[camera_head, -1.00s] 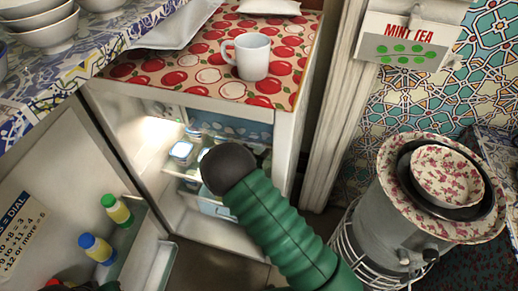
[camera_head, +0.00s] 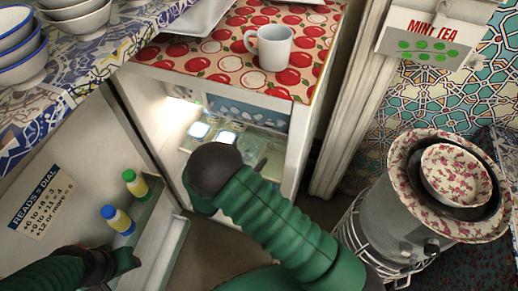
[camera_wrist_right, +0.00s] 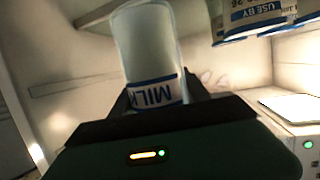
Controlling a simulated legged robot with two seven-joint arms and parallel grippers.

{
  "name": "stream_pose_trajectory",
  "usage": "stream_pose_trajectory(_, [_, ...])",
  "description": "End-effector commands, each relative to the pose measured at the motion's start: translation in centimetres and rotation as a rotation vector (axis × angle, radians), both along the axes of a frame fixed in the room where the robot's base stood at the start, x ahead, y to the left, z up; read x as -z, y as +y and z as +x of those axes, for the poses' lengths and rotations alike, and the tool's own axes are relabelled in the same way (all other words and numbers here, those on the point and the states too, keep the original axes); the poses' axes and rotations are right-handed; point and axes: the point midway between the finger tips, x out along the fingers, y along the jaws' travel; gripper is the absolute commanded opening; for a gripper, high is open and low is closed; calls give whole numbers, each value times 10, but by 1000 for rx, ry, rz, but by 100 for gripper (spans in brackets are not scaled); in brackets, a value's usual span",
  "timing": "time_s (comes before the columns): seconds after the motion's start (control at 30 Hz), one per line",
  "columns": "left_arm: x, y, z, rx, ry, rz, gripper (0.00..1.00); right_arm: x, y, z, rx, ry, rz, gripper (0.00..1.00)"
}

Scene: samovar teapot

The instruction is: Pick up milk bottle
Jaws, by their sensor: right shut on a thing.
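The milk bottle (camera_wrist_right: 147,50) is whitish with a white and blue "MILK" label, seen close up in the right wrist view. My right gripper (camera_wrist_right: 160,94) is shut on it, with dark fingers on both sides of the label. In the head view my right arm reaches into the open fridge (camera_head: 178,165), and its dark wrist hides the fingers and the bottle. My left gripper (camera_head: 125,262) is at the lower left, near the open fridge door; its fingers are too unclear to judge.
The fridge door (camera_head: 75,165) stands open at left, with a yellow bottle with a green cap (camera_head: 136,185) and one with a blue cap (camera_head: 118,220). Lidded containers (camera_head: 199,130) sit inside the fridge. A white mug (camera_head: 272,47) stands on top. A heater with bowls (camera_head: 405,215) is at right.

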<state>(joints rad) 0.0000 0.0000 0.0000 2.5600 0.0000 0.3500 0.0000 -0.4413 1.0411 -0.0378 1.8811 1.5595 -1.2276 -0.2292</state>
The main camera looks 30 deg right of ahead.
Motion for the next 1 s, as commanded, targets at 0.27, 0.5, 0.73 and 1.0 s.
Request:
stream_pose_trajectory(0.27, [-6, 0, 0, 0, 0, 0, 36, -1, 23, -12, -2, -2, 0, 0])
stream_pose_trajectory(0.5, [-7, 0, 0, 0, 0, 0, 36, -1, 30, -16, 0, -1, 0, 0])
stream_pose_trajectory(0.73, [-7, 0, 0, 0, 0, 0, 36, -1, 31, -17, 0, -2, -1, 0])
stream_pose_trajectory(1.0, [-7, 0, 0, 0, 0, 0, 36, -1, 30, -17, 0, -2, -1, 0])
